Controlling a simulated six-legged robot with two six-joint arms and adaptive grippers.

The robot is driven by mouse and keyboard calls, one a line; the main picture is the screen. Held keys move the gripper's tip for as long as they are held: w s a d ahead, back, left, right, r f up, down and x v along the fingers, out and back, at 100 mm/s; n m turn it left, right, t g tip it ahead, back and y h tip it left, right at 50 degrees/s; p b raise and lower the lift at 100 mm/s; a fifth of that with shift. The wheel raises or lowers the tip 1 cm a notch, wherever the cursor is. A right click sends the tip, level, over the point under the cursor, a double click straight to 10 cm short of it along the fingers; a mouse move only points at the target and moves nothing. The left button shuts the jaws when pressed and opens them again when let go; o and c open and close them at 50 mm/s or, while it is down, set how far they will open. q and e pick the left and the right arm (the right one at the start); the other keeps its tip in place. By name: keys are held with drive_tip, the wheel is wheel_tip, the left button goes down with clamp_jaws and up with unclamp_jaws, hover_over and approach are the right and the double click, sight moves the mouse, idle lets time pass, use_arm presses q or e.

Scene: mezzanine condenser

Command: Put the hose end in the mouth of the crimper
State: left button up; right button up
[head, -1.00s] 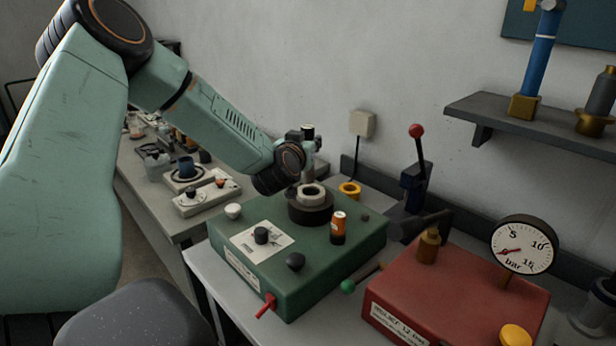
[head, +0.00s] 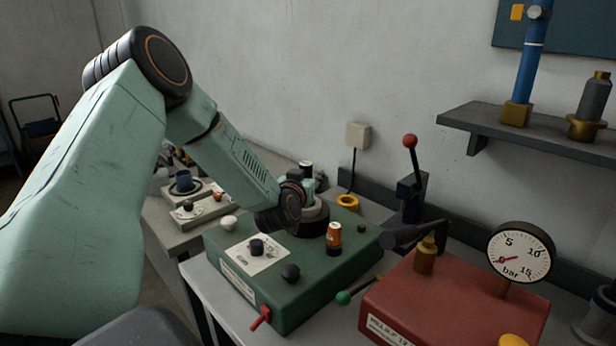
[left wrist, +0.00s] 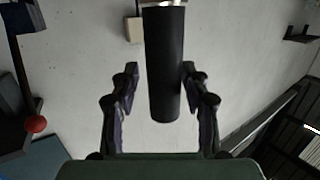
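The crimper (head: 270,285) is a green box on the bench, with a pale grey ring mouth (head: 318,212) on a black collar on top. My left gripper (left wrist: 160,75) has its fingers on either side of the hose end (left wrist: 164,60), a black cylinder with a silver part at the top of the left wrist view. My right gripper is not in view.
A red box (head: 440,305) with a pressure gauge (head: 520,252) stands to the right. A red-knobbed lever (head: 411,165) and a wall shelf (head: 530,137) are behind.

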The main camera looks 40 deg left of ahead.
use_arm(q)
drive_tip(key=shift+s+a+r, duration=0.1)
drive_tip(key=shift+s+a, duration=0.05)
drive_tip(key=shift+a, duration=0.1)
drive_tip(key=shift+d, duration=0.15)
drive_tip(key=p+v, duration=0.3)
drive_tip(key=v, duration=0.9)
